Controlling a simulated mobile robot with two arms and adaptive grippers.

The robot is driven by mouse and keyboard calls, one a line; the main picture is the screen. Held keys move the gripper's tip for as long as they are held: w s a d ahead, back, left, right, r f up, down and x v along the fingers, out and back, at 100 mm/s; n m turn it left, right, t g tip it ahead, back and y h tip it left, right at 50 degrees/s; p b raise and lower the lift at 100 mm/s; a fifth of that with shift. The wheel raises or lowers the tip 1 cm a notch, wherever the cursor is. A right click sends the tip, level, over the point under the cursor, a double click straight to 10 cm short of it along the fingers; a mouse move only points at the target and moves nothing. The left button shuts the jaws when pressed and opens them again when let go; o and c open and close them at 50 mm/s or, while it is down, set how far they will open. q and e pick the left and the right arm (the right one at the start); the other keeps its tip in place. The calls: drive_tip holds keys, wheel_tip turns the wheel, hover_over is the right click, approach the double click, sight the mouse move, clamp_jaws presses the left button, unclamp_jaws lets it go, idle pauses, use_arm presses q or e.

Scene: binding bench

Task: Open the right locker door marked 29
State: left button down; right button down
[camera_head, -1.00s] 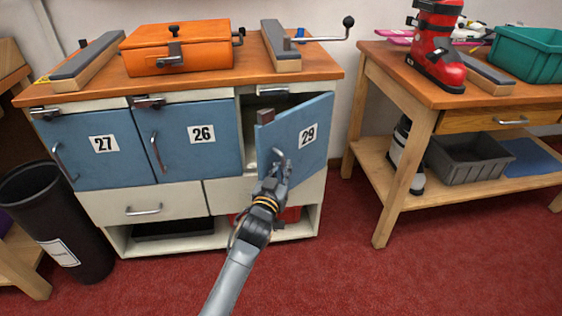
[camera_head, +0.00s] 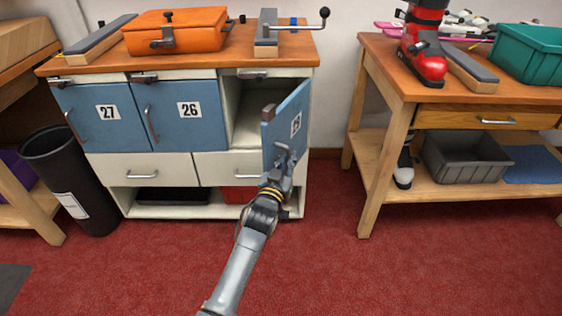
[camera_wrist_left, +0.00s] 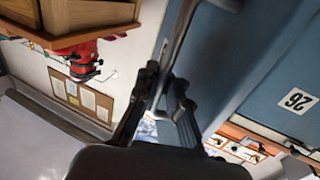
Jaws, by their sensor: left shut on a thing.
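The blue locker door marked 29 (camera_head: 295,118) stands wide open, swung out toward the right side of the cabinet and seen at a steep angle. My left gripper (camera_head: 283,160) is at the front of this door, shut on its handle. In the left wrist view, the fingers (camera_wrist_left: 161,98) close around the metal handle (camera_wrist_left: 178,38), with a blue door face beside them. The pale inside of the locker (camera_head: 251,118) shows behind the door. My right gripper is not in view.
Doors 27 (camera_head: 107,113) and 26 (camera_head: 189,110) are shut. An orange case (camera_head: 190,37) and clamps sit on the cabinet top. A black bin (camera_head: 68,182) stands left. A workbench (camera_head: 394,85) stands right, with red floor (camera_head: 330,260) clear in front.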

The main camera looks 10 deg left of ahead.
use_arm(q)
drive_tip(key=shift+s+f, duration=0.1)
drive_tip(key=shift+f, duration=0.25)
drive_tip(key=c, duration=1.7)
unclamp_jaws()
drive_tip(key=shift+s+r, duration=0.1)
drive_tip(key=shift+r, duration=0.15)
drive_tip(key=s, duration=0.4)
drive_tip(key=s+a, duration=0.1)
drive_tip(key=s, duration=0.7)
drive_tip(key=shift+a, duration=0.25)
